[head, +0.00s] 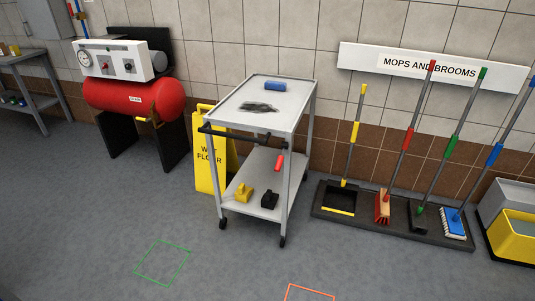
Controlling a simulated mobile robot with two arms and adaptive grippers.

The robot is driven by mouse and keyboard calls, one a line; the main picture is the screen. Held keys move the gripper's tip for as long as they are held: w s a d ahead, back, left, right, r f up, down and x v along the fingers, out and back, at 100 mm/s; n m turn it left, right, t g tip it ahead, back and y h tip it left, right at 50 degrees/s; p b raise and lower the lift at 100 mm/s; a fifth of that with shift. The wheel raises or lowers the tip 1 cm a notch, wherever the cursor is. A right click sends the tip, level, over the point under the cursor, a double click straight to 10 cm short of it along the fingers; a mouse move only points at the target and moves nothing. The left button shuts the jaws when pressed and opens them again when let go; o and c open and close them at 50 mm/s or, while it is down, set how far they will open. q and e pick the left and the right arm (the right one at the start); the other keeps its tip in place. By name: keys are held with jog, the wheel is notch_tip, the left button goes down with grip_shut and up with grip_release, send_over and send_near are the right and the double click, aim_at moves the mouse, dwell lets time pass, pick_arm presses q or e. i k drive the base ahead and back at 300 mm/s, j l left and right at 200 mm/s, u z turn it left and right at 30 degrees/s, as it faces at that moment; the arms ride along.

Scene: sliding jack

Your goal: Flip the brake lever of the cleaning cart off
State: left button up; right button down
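The cleaning cart (300,125) is a light grey two-shelf trolley on casters, standing near the tiled wall in the middle of the head view. A dark push handle (240,139) runs along its front left top edge. The red brake lever (279,162) hangs on the cart's front right side, below the top shelf, slightly tilted. A blue item and a dark cloth-like patch lie on the top shelf. A yellow item and a black item sit on the lower shelf. Neither of my grippers shows in the head view.
A yellow wet floor sign (208,170) stands left of the cart. A red compressor tank (135,98) is further left. A rack of mops and brooms (330,206) is on the right. Green (162,262) and orange (310,291) outlines mark clear floor in front.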

aim_at(284, 145)
jog(key=i+l+u, duration=0.15)
jog(key=i, duration=0.3)
jog(key=i+l+u, duration=0.1)
jog(key=i+l, duration=0.15)
jog(key=i, duration=0.2)
jog(key=i+l+u, duration=0.15)
jog(key=i, duration=0.3)
jog(key=l, duration=0.1)
